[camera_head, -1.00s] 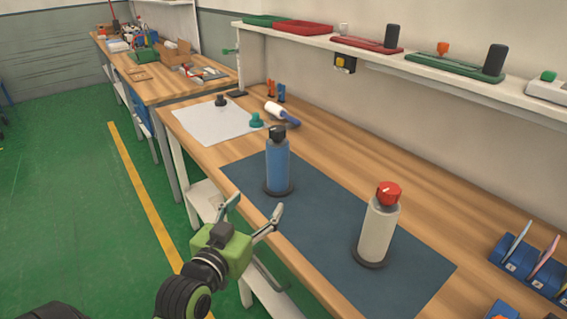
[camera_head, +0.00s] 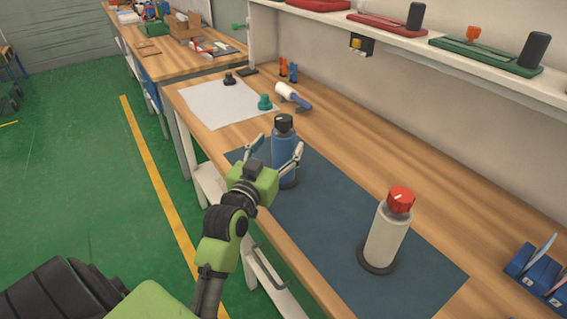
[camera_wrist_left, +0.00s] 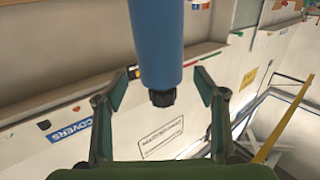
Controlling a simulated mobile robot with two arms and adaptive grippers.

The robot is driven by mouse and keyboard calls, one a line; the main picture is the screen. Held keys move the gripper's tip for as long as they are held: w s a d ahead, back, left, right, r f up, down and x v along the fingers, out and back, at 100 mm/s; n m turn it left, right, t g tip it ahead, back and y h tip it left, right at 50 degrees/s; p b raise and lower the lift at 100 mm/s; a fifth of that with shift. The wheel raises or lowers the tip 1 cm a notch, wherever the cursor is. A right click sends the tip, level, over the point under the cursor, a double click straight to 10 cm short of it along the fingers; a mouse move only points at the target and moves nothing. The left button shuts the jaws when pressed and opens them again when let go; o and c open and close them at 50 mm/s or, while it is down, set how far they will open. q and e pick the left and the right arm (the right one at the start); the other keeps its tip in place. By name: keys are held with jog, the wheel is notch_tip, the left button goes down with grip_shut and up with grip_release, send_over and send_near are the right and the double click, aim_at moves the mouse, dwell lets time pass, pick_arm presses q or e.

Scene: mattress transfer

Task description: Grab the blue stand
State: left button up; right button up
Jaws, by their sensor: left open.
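The blue stand (camera_head: 285,148), a blue cylinder with a black knob on top and a dark round base, stands upright on the dark blue mat (camera_head: 330,205). My left gripper (camera_head: 274,148) is open at the stand, with one finger to each side of it. Part of the stand is hidden behind the gripper. In the left wrist view the blue stand (camera_wrist_left: 157,42) comes down from the top between the open fingers (camera_wrist_left: 165,78), with gaps on both sides. My right gripper is not in view.
A white stand with a red knob (camera_head: 386,232) stands on the mat to the right. A white sheet (camera_head: 222,103), a teal knob (camera_head: 265,102) and a white-and-blue tool (camera_head: 293,95) lie farther back. A shelf (camera_head: 385,48) runs along the wall.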

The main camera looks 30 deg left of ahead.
aim_at(284, 136)
pick_arm(q)
jog(key=x, duration=0.4)
jog(key=shift+a+p, duration=0.15)
jog(key=shift+p, duration=0.2)
jog(key=shift+w, duration=0.3)
jog(key=shift+f, duration=0.1)
jog(key=shift+s, duration=0.1)
jog(key=shift+c, duration=0.7)
grip_shut()
jog(key=shift+r, duration=0.3)
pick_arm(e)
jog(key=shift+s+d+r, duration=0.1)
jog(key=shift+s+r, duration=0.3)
